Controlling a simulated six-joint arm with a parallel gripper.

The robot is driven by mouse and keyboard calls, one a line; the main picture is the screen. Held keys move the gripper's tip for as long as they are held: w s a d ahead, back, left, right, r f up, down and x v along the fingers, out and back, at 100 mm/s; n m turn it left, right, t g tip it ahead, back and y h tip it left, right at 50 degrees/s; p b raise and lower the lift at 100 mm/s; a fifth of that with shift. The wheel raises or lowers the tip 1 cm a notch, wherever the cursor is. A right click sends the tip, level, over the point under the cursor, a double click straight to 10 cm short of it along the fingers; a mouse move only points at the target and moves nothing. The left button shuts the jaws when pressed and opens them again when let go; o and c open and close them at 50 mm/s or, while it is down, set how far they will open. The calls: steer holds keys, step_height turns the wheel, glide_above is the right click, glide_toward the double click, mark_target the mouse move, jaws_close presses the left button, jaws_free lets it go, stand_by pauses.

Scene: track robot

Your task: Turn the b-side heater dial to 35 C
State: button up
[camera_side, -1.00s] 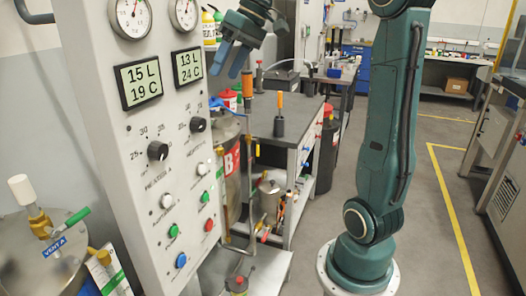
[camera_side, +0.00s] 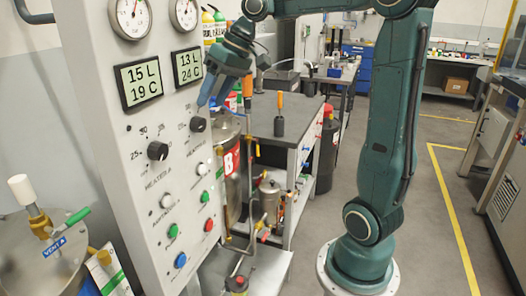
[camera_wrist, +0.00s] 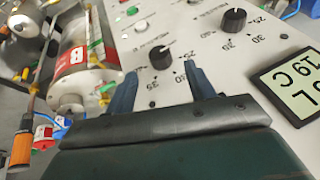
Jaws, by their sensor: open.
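The b-side heater dial (camera_side: 198,124) is the black knob on the right of the panel, below the display reading 13 L and 24 C. It also shows in the wrist view (camera_wrist: 160,57), just beyond my fingertips and between their lines. Its pointer setting is too small to read. My gripper (camera_side: 208,103) is open and empty, slanting down toward the panel with its blue fingertips just above the dial. In the wrist view my gripper (camera_wrist: 159,70) has its fingers spread apart. I cannot tell whether a finger touches the dial.
The heater A dial (camera_side: 157,151) sits left of the b-side dial. White, green, red and blue buttons (camera_side: 181,260) lie below on the panel (camera_side: 135,215). A metal tank marked B (camera_side: 231,160) stands to the right, before a dark-topped bench. Open floor lies further right.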

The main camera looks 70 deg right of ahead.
mark_target(203, 120)
steer(key=shift+x, duration=3.3)
steer(key=shift+d, duration=0.1)
steer(key=c, duration=1)
